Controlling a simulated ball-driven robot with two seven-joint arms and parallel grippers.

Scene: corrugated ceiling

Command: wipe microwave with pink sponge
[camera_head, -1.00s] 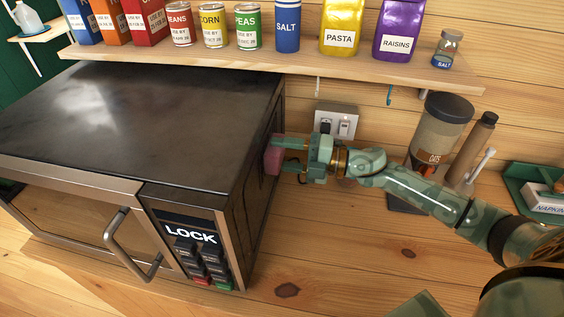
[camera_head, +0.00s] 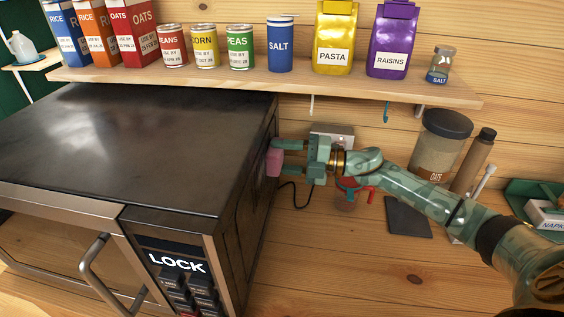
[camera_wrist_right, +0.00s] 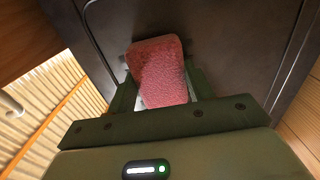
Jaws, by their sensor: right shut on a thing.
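The microwave (camera_head: 150,140) is a large dark box with a silver-trimmed front, a door handle and a panel marked LOCK. It fills the left of the head view. The pink sponge (camera_head: 274,162) is at its right side wall, near the back; it also shows in the right wrist view (camera_wrist_right: 160,72). My right gripper (camera_head: 284,158) is shut on the sponge and holds it up against or very close to the dark side wall (camera_wrist_right: 215,45). I cannot tell if the sponge touches it. My left gripper is not in view.
A shelf (camera_head: 300,88) with boxes, cans and bags runs above the microwave's back. A wall outlet (camera_head: 333,132), a red-handled item (camera_head: 350,192), an oats jar (camera_head: 440,145) and a brown bottle (camera_head: 474,160) are behind my right arm. The front counter (camera_head: 350,280) is clear.

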